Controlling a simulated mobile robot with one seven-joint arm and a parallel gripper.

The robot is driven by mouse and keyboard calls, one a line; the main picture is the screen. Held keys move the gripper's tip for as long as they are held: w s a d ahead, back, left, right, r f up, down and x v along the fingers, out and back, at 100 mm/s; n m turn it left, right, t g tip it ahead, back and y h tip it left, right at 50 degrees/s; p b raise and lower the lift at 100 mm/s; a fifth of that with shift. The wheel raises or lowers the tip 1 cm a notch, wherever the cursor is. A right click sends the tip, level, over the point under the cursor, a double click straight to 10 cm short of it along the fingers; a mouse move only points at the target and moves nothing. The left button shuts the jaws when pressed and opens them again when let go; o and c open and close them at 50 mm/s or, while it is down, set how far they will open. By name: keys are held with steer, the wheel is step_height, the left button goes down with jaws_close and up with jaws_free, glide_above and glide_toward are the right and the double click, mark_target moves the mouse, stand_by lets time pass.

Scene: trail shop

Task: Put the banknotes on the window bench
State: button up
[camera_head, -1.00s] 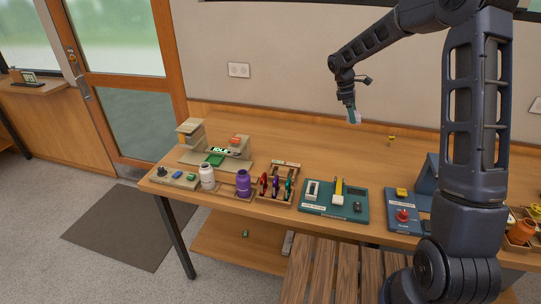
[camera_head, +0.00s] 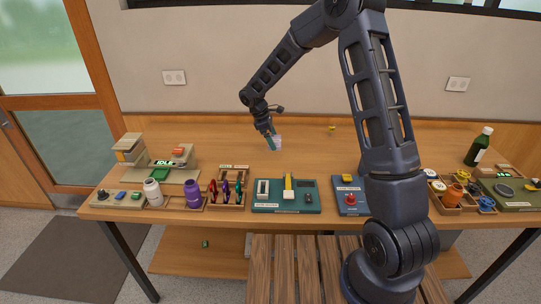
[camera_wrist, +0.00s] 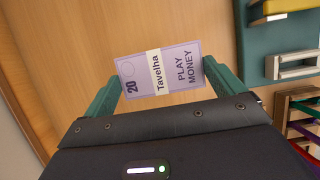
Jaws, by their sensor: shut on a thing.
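The banknotes (camera_wrist: 162,77) are a lilac bundle with a white band reading "Tavelha" and the words "PLAY MONEY". My gripper (camera_wrist: 163,88) is shut on them, its green fingers on both ends of the bundle. In the head view the banknotes (camera_head: 278,143) hang from my gripper (camera_head: 271,141) above the long wooden table, behind the front row of goods. No surface is clearly identifiable as the window bench in the current views. A slatted wooden bench (camera_head: 287,272) stands in front of the table, but I cannot tell whether it is the one named.
The long table (camera_head: 225,143) carries a white jar (camera_head: 153,192), a purple jar (camera_head: 193,195), a rack of coloured items (camera_head: 226,193), a teal tray (camera_head: 286,208) and a dark bottle (camera_head: 478,147). Its back middle is mostly clear. A dark mat (camera_head: 75,250) lies at left.

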mark_target(275, 161)
step_height(275, 161, down, 9)
steer(key=shift+r, duration=0.1)
stand_by(0.4)
steer(key=o, duration=0.6)
steer(key=shift+f, duration=0.2)
steer(key=shift+c, duration=0.2)
steer(key=shift+o, duration=0.4)
